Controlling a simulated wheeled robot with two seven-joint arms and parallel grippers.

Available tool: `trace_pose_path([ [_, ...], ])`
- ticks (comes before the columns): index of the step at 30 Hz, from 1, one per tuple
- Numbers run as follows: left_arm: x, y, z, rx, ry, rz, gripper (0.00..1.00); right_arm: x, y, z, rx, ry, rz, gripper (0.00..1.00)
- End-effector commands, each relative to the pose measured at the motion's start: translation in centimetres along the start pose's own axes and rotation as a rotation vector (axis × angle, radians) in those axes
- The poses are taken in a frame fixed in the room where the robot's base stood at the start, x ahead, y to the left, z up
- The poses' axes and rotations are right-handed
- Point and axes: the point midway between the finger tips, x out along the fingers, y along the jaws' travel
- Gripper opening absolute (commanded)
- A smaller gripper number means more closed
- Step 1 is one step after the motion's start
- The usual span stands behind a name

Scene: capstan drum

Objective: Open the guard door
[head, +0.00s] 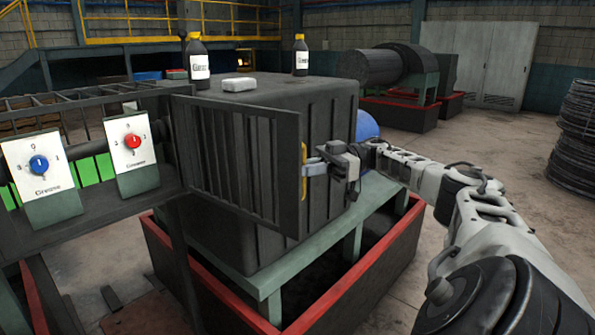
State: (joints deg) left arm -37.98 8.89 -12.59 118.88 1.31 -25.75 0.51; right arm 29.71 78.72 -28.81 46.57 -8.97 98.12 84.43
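The guard door (238,150) is a dark barred panel with vertical slats, joined on its left side to the grey guard frame. It stands out to the right of the frame, in front of a large dark ribbed box. A yellow handle (303,190) runs upright along its free right edge. My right gripper (311,169) is at the handle, reaching in from the right, with its fingers closed about the bar. The fingers hide the middle of the handle. My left gripper is not in view.
Two control boxes with a blue knob (39,164) and a red knob (133,141) sit left of the door. Dark bottles (198,66) and a white block (239,85) stand on the ribbed box (330,115). A red-rimmed tray (345,292) lies below.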

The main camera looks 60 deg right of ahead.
Motion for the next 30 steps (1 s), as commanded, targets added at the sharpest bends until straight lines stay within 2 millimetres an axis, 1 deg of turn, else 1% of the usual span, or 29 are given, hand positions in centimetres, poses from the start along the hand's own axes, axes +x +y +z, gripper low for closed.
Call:
trace_pose_path([
  [6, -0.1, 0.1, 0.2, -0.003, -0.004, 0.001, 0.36, 0.1, 0.1, -0.1, 0.0, 0.004, 0.004, 0.0],
  [7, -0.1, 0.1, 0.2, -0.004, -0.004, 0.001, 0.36, 0.1, 0.1, -0.1, 0.0, 0.004, 0.004, 0.15],
  [8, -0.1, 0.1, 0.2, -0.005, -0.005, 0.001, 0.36, 0.1, 0.1, -0.1, 0.0, 0.004, 0.004, 0.23],
  [9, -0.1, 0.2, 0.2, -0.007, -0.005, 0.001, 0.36, 0.1, 0.1, -0.1, 0.0, 0.004, 0.003, 0.29],
  [17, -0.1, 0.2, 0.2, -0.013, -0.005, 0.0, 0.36, 0.1, 0.1, -0.1, -0.001, 0.002, 0.001, 0.29],
  [20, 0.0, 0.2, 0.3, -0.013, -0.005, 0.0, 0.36, 0.1, 0.1, -0.5, -0.002, 0.002, 0.001, 0.29],
  [23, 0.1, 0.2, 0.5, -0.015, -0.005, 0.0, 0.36, 0.1, 0.1, -1.5, -0.005, 0.002, 0.001, 0.29],
  [26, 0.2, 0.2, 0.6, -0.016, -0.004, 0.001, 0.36, 0.1, 0.1, -2.9, -0.006, 0.004, 0.003, 0.29],
  [30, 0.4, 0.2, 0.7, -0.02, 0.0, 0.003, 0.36, 0.1, -0.7, -3.9, -0.003, -0.005, 0.003, 0.29],
])
